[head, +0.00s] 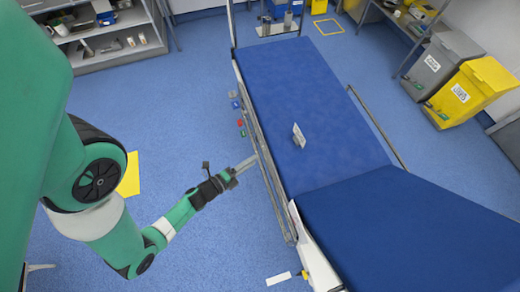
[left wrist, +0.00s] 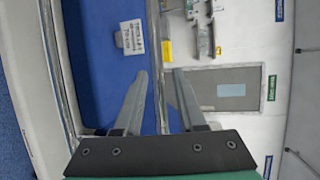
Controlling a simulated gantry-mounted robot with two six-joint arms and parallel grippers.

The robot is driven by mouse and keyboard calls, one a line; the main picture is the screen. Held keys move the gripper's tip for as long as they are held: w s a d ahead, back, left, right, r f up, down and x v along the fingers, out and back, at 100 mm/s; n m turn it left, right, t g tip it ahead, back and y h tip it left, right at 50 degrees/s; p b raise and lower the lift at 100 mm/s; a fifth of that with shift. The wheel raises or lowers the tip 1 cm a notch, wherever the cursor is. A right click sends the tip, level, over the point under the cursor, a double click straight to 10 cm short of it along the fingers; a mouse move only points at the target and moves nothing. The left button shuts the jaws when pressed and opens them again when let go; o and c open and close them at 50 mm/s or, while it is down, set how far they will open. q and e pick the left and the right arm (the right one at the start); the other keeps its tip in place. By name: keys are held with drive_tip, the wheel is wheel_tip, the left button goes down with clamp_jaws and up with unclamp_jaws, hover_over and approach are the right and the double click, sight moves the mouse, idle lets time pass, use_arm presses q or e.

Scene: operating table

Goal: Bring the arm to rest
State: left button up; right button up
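My left arm (head: 130,235) reaches in from the left in the head view, green with dark joints. Its left gripper (head: 247,163) is beside the near-left side rail of the blue operating table (head: 300,85). In the left wrist view the left gripper (left wrist: 161,76) has its two grey fingers apart, with nothing held between them. The metal side rail (left wrist: 154,55) shows between the fingers. I cannot tell whether they touch it. My right gripper is not in view.
A small white card (head: 298,135) stands on the table. A grey bin (head: 440,65) and a yellow bin (head: 470,92) stand at the right. Shelves (head: 110,40) are at the back left.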

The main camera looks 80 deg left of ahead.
use_arm(q)
drive_tip(key=shift+s+d, duration=0.3)
drive_tip(key=shift+s, duration=0.05)
idle(0.3)
